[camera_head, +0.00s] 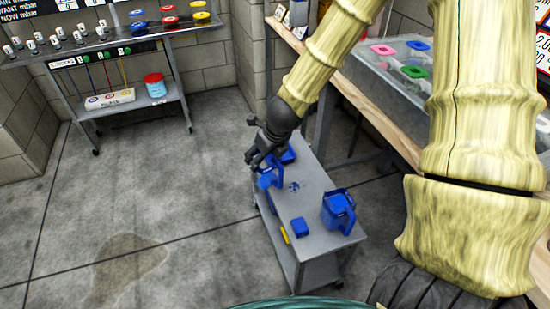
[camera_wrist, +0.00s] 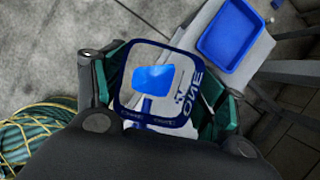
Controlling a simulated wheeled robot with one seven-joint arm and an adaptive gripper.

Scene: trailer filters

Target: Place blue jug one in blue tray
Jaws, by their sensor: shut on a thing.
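My gripper (camera_head: 262,158) is shut on a blue jug (camera_head: 270,180) at the far left edge of the grey cart. In the wrist view the jug (camera_wrist: 183,118) sits between the green finger pads (camera_wrist: 160,98), with its blue rim facing the camera and "ONE" on its side. The blue tray (camera_head: 289,156) is at the far end of the cart, partly hidden by my gripper. In the wrist view the tray (camera_wrist: 228,35) looks empty, beyond the jug and to its right. The jug is apart from the tray; its height above the cart is unclear.
A second blue jug (camera_head: 338,213) stands at the near right of the cart top (camera_head: 313,190). A small blue block (camera_head: 300,227) and a yellow item (camera_head: 284,234) are at its near left. A wooden workbench (camera_head: 375,105) runs behind on the right. The floor on the left is clear.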

